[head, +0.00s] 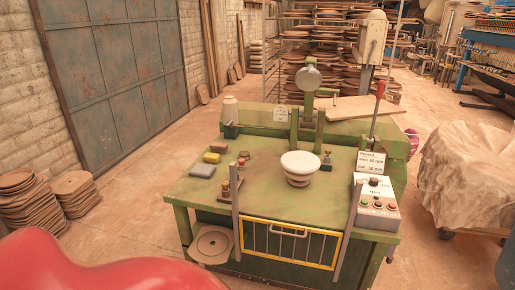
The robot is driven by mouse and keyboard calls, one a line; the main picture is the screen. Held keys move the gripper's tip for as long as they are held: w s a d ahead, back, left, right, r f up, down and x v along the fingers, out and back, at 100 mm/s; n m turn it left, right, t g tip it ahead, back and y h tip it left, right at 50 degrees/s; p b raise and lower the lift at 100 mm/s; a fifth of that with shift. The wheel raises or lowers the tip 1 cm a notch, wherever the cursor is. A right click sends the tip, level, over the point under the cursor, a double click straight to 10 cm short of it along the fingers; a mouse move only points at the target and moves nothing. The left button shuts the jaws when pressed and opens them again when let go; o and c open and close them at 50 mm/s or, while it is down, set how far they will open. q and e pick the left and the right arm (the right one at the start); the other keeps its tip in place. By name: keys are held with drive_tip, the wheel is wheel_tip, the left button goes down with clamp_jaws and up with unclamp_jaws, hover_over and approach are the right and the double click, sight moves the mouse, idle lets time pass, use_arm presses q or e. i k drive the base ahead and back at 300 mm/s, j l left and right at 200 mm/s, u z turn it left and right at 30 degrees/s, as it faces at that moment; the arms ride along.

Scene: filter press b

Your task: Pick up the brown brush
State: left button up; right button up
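I cannot make out the brown brush for certain. A small upright brown and dark object (327,161) stands on the green table (262,199) just right of a white bowl (300,163), and it is too small to identify. Neither of my grippers is in view.
A yellow-framed guard (289,244) with upright posts closes the table's front. A control box (376,208) sits at the right edge, with a lever (376,109) behind. A round plate (212,244) juts out front left. A covered pile (466,176) stands right. Floor left of the table is open.

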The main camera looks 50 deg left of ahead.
sight(221, 148)
drive_tip(key=j, duration=0.65)
drive_tip(key=k+j+z, duration=0.15)
drive_tip(key=j, duration=1.1)
drive_tip(key=k+j+z, duration=0.1)
drive_tip(key=j, duration=0.5)
drive_tip(key=k+j+z, duration=0.1)
drive_tip(key=j, duration=0.55)
